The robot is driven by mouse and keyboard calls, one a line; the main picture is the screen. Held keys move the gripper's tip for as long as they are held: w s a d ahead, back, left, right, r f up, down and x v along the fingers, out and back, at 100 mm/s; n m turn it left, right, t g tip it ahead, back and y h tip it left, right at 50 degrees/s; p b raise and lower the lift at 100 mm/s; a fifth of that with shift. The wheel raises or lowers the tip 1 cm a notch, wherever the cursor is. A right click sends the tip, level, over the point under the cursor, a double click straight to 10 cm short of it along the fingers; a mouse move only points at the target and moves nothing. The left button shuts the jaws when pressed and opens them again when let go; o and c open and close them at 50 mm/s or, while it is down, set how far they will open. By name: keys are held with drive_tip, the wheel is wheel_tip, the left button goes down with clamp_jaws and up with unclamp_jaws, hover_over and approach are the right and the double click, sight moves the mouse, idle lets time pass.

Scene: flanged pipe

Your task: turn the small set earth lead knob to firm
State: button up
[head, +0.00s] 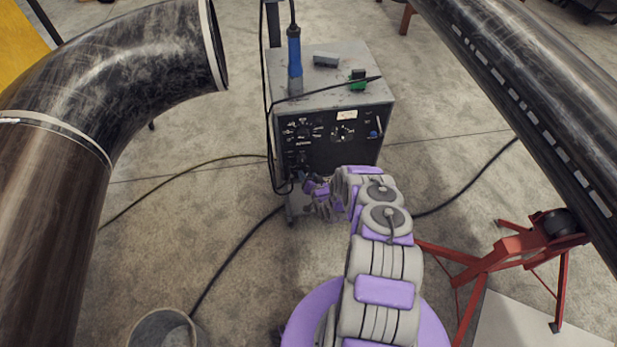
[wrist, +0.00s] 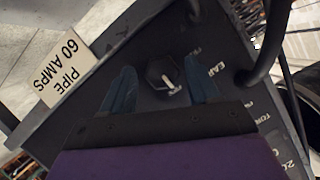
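The small earth lead knob (wrist: 163,75) is dark and roughly hexagonal, with a pale pointer bar, on the dark front panel in the wrist view. Partly legible lettering beginning "EAR" stands beside it. My gripper (wrist: 162,85) is open, with one blue finger on each side of the knob and a visible gap on both sides. In the head view my gripper (head: 314,190) is at the lower left of the welding set's (head: 334,150) front panel. The knob cannot be made out there.
Cables hang down the set's left side and cross the floor. Large dark pipes stand left (head: 150,70) and right (head: 530,90). A red stand (head: 515,250) is at right, a bucket (head: 163,328) at lower left.

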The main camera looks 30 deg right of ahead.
drive_tip(key=p+v, duration=0.3)
drive_tip(key=v, duration=1.4)
drive_tip(key=shift+s, duration=0.2)
drive_tip(key=shift+r, duration=0.1)
drive_tip(key=w+d+r+n+g, duration=0.2)
drive_tip(key=w+r+n+g, duration=0.4)
drive_tip(key=r, duration=0.6)
drive_tip(key=s+a+r+m+g, duration=0.1)
drive_tip(key=s+a+r, duration=0.1)
drive_tip(key=r, duration=0.7)
drive_tip(key=s+a+r+g, duration=0.2)
drive_tip(key=r, duration=0.7)
drive_tip(key=s+a+r+g, duration=0.3)
drive_tip(key=s+a+r, duration=0.5)
drive_tip(key=s+r, duration=0.5)
drive_tip(key=s+a+r+n+g, duration=0.1)
drive_tip(key=s+a+r, duration=0.3)
drive_tip(key=s, duration=0.7)
drive_tip(key=s+a+r+n+g+y, duration=0.1)
drive_tip(key=s+a+r, duration=0.3)
drive_tip(key=s, duration=0.7)
drive_tip(key=shift+s+a+r+g, duration=0.3)
drive_tip(key=shift+r+g, duration=0.35)
drive_tip(key=shift+g, duration=0.25)
